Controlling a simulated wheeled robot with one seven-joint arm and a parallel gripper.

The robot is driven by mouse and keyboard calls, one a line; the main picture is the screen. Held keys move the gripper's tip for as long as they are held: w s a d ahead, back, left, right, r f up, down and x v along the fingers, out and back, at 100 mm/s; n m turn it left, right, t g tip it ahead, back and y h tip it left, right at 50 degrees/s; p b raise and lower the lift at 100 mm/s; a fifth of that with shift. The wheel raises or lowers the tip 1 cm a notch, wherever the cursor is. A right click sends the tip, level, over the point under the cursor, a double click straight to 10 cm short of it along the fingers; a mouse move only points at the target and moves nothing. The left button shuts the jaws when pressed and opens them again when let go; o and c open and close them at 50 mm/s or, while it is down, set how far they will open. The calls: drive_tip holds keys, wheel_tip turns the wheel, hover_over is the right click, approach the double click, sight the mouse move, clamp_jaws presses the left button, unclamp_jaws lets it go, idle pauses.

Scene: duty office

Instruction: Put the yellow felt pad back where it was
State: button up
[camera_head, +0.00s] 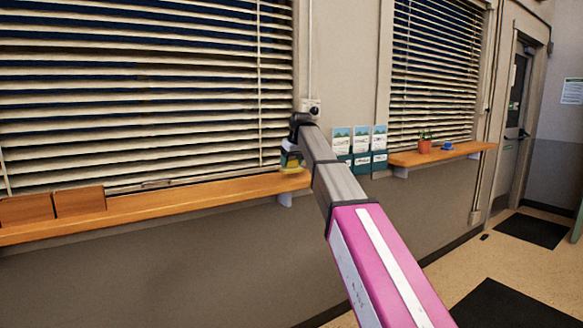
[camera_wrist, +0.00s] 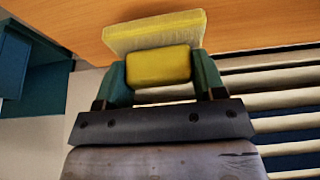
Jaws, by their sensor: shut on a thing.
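My gripper (camera_head: 291,158) is at the right end of the wooden window ledge (camera_head: 150,207). In the wrist view my gripper (camera_wrist: 160,65) has its two teal fingers shut on the yellow felt pad (camera_wrist: 158,68). A wider, paler yellow part (camera_wrist: 155,29) shows just beyond the gripped block and looks like part of the same pad. The pad (camera_head: 291,170) shows small in the head view, at the ledge's surface. Whether it touches the wood or hangs just above it, I cannot tell. The ledge also fills the top of the wrist view (camera_wrist: 260,22).
Two brown boxes (camera_head: 79,201) stand at the ledge's left end. Blinds (camera_head: 140,90) hang behind the ledge. A leaflet rack (camera_head: 361,150) is on the wall right of my gripper. A second ledge (camera_head: 410,158) holds a potted plant (camera_head: 425,146) and a blue item (camera_head: 448,146). The ledge's middle is clear.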

drive_tip(key=shift+f, duration=1.05)
drive_tip(key=shift+f, duration=0.1)
drive_tip(key=o, duration=0.9)
drive_tip(key=v, duration=1.2)
